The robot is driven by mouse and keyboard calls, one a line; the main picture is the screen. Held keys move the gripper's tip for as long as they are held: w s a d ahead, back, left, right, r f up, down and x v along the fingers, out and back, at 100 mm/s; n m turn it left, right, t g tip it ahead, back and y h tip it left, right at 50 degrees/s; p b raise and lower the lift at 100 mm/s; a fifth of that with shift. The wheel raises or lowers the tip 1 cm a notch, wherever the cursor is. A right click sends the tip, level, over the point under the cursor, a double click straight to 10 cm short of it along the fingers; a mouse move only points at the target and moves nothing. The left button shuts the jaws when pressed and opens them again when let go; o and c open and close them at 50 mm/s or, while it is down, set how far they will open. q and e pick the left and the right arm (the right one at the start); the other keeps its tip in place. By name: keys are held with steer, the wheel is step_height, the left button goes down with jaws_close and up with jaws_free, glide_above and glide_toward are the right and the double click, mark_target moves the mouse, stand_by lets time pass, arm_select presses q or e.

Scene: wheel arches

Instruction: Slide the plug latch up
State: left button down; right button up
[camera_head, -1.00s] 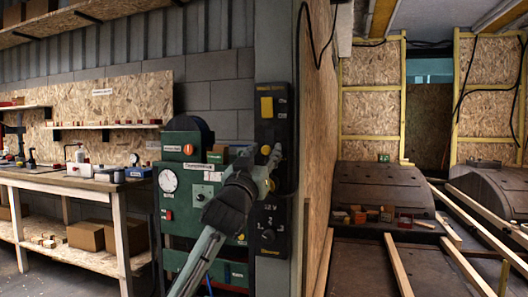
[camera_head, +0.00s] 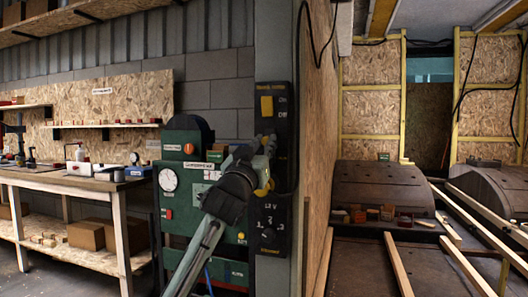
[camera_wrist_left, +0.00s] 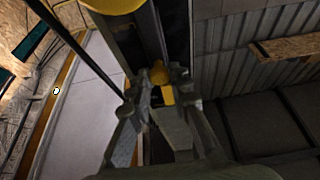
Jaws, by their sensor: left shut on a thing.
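A tall black panel (camera_head: 283,122) is fixed to the grey post. It carries a yellow switch (camera_head: 267,106) near its top. My left gripper (camera_head: 266,148) is against the middle of this panel. In the left wrist view my left gripper (camera_wrist_left: 155,95) is shut on a small yellow knob (camera_wrist_left: 159,73), which I take to be the plug latch. In the head view the gripper hides this knob. Another yellow part (camera_head: 264,188) shows just below the gripper; I cannot tell what it belongs to. My right gripper is not in view.
A green machine cabinet (camera_head: 180,232) with a white gauge stands just left of the panel. A workbench (camera_head: 70,180) with tools is further left. An OSB wall (camera_head: 319,130) stands right of the post. Dark wheel arches (camera_head: 375,188) and timber strips lie beyond it.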

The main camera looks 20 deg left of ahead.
arm_select(q)
steer(key=shift+r, duration=0.6)
steer(key=c, duration=1.4)
jaws_free()
steer(key=v, duration=1.2)
steer(key=shift+f, duration=0.1)
